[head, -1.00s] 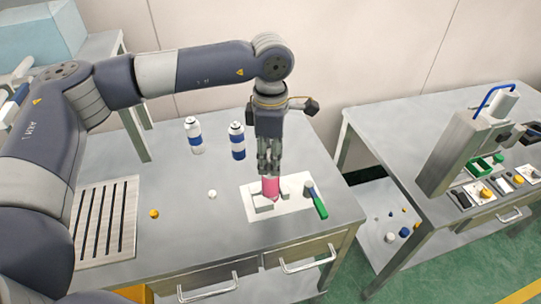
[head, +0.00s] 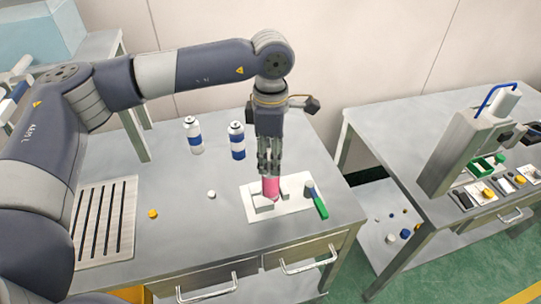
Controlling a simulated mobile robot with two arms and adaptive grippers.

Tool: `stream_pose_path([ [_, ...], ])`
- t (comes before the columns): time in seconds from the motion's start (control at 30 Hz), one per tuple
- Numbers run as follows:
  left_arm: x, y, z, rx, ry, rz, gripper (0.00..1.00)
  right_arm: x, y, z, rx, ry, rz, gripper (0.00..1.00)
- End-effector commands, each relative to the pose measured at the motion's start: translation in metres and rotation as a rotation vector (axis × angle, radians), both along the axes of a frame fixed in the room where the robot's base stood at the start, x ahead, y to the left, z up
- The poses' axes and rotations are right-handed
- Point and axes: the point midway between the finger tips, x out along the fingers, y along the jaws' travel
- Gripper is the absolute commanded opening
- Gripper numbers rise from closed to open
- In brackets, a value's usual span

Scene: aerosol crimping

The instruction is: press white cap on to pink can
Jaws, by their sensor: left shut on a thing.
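The pink can (head: 271,187) stands upright in the fixture on a white plate (head: 293,205) near the front right of the table. My left gripper (head: 270,170) points straight down over the can and is shut at its top. Whatever is between the fingertips is hidden by the fingers. A small white cap-like piece (head: 211,195) lies on the table left of the plate. My right gripper is not in the head view.
Two white and blue cans (head: 237,141) stand behind the gripper on the left. A green-handled tool (head: 320,207) lies on the plate's right side. A small yellow piece (head: 153,214) and a slotted rack (head: 105,220) are at left. A press (head: 465,150) stands on the right table.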

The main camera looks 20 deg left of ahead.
Motion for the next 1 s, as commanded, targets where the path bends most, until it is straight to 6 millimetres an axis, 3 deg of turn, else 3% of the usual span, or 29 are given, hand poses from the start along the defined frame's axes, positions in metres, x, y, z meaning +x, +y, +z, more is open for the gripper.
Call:
stream_pose_path([
  [0.37, -0.0001, 0.0, 0.0, 0.001, 0.0, 0.0, 0.27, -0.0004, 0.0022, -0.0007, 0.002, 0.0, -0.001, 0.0],
  [0.4, -0.0001, 0.0, 0.0, 0.001, 0.0, 0.0, 0.42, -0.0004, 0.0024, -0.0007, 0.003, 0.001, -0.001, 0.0],
  [0.5, -0.0001, 0.0, 0.0, 0.001, 0.001, 0.0, 0.58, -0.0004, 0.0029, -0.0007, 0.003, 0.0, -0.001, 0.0],
  [0.73, -0.0001, 0.0001, 0.0, 0.001, 0.0, 0.0, 0.58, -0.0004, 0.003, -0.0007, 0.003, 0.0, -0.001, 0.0],
  [0.87, -0.0001, 0.0001, -0.0001, 0.001, 0.0, 0.0, 0.8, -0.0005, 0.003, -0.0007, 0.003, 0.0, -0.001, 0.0],
  [1.0, -0.0001, 0.0001, 0.0, 0.001, 0.0, 0.0, 0.82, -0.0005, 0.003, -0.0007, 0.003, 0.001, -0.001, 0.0],
])
